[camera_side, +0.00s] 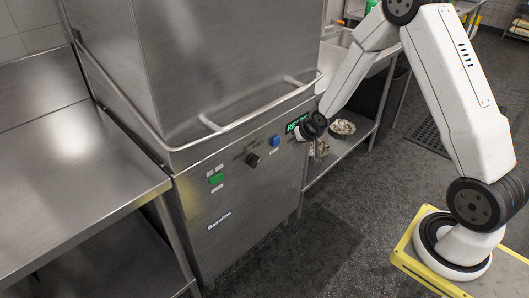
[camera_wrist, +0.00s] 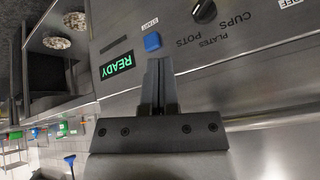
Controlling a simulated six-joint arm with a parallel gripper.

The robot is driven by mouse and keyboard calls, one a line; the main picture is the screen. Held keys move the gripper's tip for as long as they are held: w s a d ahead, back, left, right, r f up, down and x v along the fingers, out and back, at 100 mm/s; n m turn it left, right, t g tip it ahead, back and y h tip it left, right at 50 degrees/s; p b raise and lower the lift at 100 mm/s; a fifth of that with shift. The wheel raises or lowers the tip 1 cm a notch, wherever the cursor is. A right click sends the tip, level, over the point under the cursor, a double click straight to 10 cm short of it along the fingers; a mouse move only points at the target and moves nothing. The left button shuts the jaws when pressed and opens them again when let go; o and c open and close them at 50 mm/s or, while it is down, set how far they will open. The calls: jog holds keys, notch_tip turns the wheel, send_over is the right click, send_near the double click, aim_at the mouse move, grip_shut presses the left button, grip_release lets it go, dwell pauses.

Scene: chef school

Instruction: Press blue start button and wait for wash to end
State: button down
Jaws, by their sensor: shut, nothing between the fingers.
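The dishwasher (camera_side: 240,190) is a steel hood machine with its hood down. Its blue start button (camera_side: 275,141) is on the front panel, right of a black knob. In the wrist view the blue button (camera_wrist: 152,41) has a START label beside it, and the green display (camera_wrist: 117,64) reads READY. My gripper (camera_wrist: 157,62) is shut and empty, its fingertips close to the button. I cannot tell whether they touch it. In the side view my wrist is at the panel's right edge and the fingers are hard to make out.
A green button (camera_side: 216,179) and a black knob (camera_side: 252,160) share the panel. A handle bar (camera_side: 250,105) juts out above the panel. A steel table (camera_side: 60,190) adjoins on the left. A shelf with dishes (camera_side: 342,127) is on the right. The floor in front is clear.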

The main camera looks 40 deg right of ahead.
aim_at(278, 144)
jog(key=w+d+f+m+t, duration=0.2)
jog(key=w+d+f+m, duration=0.1)
jog(key=d+f, duration=0.6)
jog(key=shift+w+f+t, duration=0.2)
jog(key=shift+f+t, duration=0.2)
jog(key=shift+f, duration=1.4)
jog(key=shift+w, duration=0.2)
jog(key=w, duration=0.8)
jog(key=shift+w, duration=0.25)
jog(key=shift+w, duration=0.9)
dwell(1.9)
jog(key=shift+s, duration=0.1)
dwell(0.3)
jog(key=shift+s, duration=0.8)
